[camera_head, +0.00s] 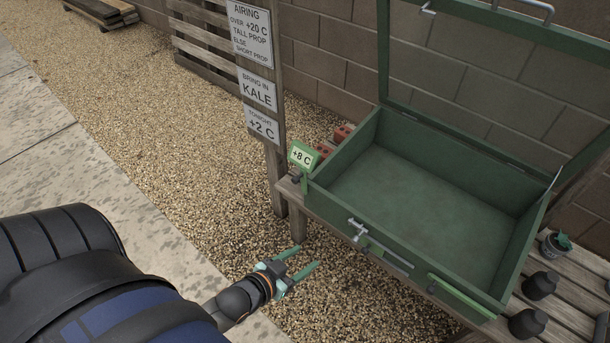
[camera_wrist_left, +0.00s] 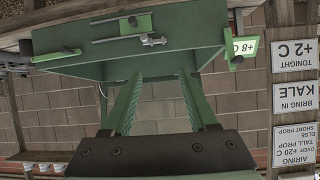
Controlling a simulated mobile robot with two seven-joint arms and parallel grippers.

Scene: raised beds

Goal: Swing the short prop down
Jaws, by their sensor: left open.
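The green cold frame (camera_head: 335,200) stands on the bench, its glazed lid (camera_head: 384,60) raised at the back. On its front wall are a grey metal bar (camera_head: 385,250) and a green bar (camera_head: 460,297); both bars show upside down in the left wrist view, the green one (camera_wrist_left: 122,23) and the grey one (camera_wrist_left: 118,38). I cannot tell which is the short prop. My left gripper (camera_head: 308,258) is open and empty, left of the frame and apart from it. In the left wrist view its fingers (camera_wrist_left: 160,80) point toward the frame's front. My right gripper is out of view.
A post carries signs (camera_head: 252,30) on airing and kale. A green +8 C display (camera_head: 303,156) stands at the frame's left corner. Dark pots (camera_head: 539,285) stand on the slatted bench to the right. Gravel (camera_head: 180,150) lies open on the left.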

